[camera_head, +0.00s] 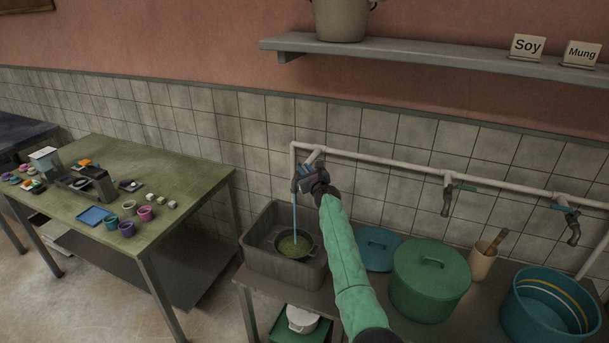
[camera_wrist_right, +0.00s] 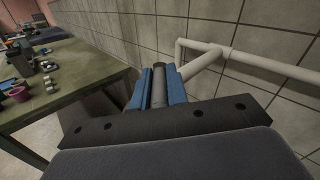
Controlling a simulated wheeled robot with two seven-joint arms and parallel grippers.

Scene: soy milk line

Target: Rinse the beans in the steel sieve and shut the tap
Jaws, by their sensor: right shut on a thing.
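The steel sieve (camera_head: 310,248) sits in the grey stone sink and holds greenish beans (camera_head: 292,243). A thin stream of water (camera_head: 294,215) falls from the leftmost tap into the sieve. My right gripper (camera_head: 311,177) is at this tap, at the left end of the wall pipe, and covers most of it. In the right wrist view my blue fingers (camera_wrist_right: 158,88) are shut on a dark cylindrical piece (camera_wrist_right: 158,96), which looks like the tap's handle. My left gripper is not in view.
The sink (camera_head: 275,270) stands at the left end of the counter. A blue lid (camera_head: 376,250), a green lidded pot (camera_head: 428,285), a beige cup (camera_head: 482,263) and a blue tub (camera_head: 540,315) stand to its right. Two more taps (camera_head: 447,195) hang from the pipe (camera_head: 400,167).

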